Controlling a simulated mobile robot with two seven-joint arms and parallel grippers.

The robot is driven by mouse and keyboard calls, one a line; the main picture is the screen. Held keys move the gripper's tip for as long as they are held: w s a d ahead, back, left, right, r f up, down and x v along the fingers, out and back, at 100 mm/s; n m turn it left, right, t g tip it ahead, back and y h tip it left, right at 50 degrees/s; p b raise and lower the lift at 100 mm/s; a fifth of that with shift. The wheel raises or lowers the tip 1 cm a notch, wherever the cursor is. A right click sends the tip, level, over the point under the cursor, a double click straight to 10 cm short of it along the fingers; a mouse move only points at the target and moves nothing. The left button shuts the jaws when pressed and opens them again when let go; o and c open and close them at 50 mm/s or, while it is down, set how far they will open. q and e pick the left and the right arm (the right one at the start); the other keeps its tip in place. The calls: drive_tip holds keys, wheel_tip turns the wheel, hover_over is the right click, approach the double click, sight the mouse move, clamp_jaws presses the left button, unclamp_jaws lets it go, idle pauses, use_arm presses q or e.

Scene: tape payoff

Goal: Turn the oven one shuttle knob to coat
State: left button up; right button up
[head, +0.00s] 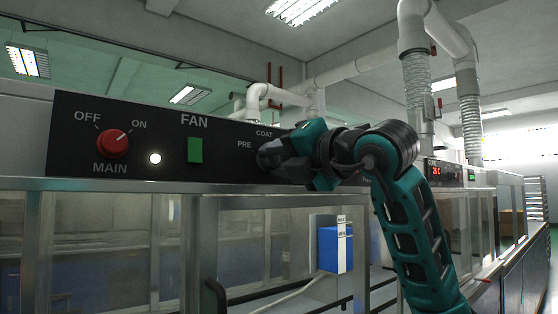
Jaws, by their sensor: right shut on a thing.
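My right gripper (272,155) is at the black control panel (225,140), beside the labels PRE and COAT. It is shut on the shuttle knob, which its fingers and wrist hide, so I cannot tell which way the knob points. The PRE label (244,144) is just left of the gripper and the COAT label (264,133) is just above it. My left gripper is not in view.
Left on the same panel are a red MAIN knob (113,144) turned toward ON, a lit white lamp (155,158) and a green FAN switch (195,150). A blue box (335,249) shows below. A red temperature display (436,169) is at the right.

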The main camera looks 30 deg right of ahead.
idle(0.3)
drive_tip(key=o, duration=1.1)
drive_tip(key=shift+c, duration=0.2)
drive_tip(key=s+d, duration=0.1)
drive_tip(key=s, duration=1.1)
drive_tip(key=shift+s+d+f+b, duration=0.2)
drive_tip(key=shift+s+f+b, duration=0.1)
drive_tip(key=shift+s+b, duration=0.15)
drive_tip(key=shift+w, duration=0.1)
